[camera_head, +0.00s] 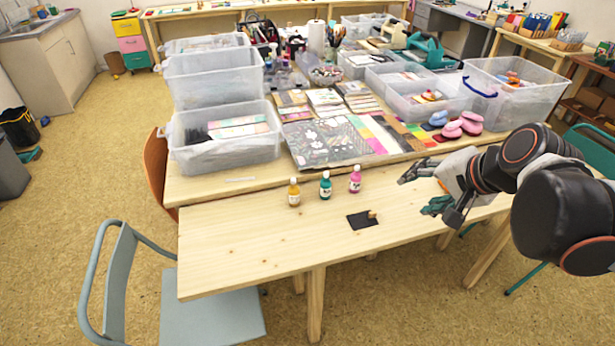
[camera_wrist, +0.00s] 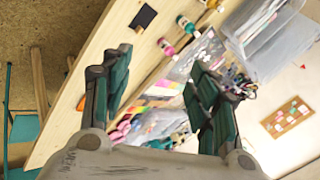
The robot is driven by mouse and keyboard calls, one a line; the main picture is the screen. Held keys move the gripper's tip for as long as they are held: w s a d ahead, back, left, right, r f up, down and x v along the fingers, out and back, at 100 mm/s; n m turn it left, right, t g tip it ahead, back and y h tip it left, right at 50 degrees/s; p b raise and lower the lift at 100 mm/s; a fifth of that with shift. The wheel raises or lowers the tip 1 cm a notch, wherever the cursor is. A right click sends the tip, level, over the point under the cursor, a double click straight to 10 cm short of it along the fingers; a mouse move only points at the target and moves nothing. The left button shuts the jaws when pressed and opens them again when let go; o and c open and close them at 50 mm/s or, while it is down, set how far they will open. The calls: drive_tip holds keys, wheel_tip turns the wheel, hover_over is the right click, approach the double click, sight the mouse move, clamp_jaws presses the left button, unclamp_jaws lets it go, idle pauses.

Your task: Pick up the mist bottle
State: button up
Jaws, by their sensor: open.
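Three small bottles stand upright in a row on the front wooden table: a yellow-orange bottle (camera_head: 294,193), a green bottle (camera_head: 325,186) and a pink bottle (camera_head: 355,180). I cannot tell which is the mist bottle. The wrist view also shows the pink bottle (camera_wrist: 166,47), the green bottle (camera_wrist: 187,25) and part of the yellow one (camera_wrist: 213,4) at its top edge. My gripper (camera_head: 419,188) is open and empty, right of the pink bottle and apart from it. Its two dark green fingers (camera_wrist: 158,68) are spread wide in the wrist view.
A black pad (camera_head: 361,221) with a small wooden stamp (camera_head: 372,214) lies in front of the bottles. Patterned sheets (camera_head: 326,142), a clear bin (camera_head: 225,150) and pink shoe-like items (camera_head: 470,122) stand behind. The front table's left part (camera_head: 235,240) is clear.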

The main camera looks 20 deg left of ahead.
drive_tip(key=w+a+f+m+y, duration=0.4)
drive_tip(key=w+a, duration=0.4)
drive_tip(key=w, duration=0.3)
drive_tip(key=m+g+y+p, duration=0.2)
drive_tip(key=m+y, duration=0.7)
drive_tip(key=m, duration=0.2)
approach(294, 190)
drive_tip(key=d, duration=0.1)
drive_tip(key=d+f, duration=0.1)
drive_tip(key=d, duration=0.1)
drive_tip(key=shift+f, duration=0.3)
drive_tip(key=shift+a+f, duration=0.15)
drive_tip(key=b+x, duration=0.2)
drive_tip(key=x, duration=0.5)
drive_tip(key=shift+f, duration=0.1)
drive_tip(key=shift+w+r+b+x, duration=0.15)
drive_tip(key=shift+b+x, duration=0.3)
drive_tip(key=shift+x, duration=0.65)
drive_tip(key=shift+r+b+x, duration=0.1)
drive_tip(key=shift+b+x, duration=0.3)
drive_tip(key=shift+x, duration=0.65)
drive_tip(key=shift+w+r+b+x, duration=0.15)
drive_tip(key=shift+b+x, duration=0.3)
drive_tip(key=shift+x, duration=0.65)
drive_tip(key=shift+c, duration=0.6)
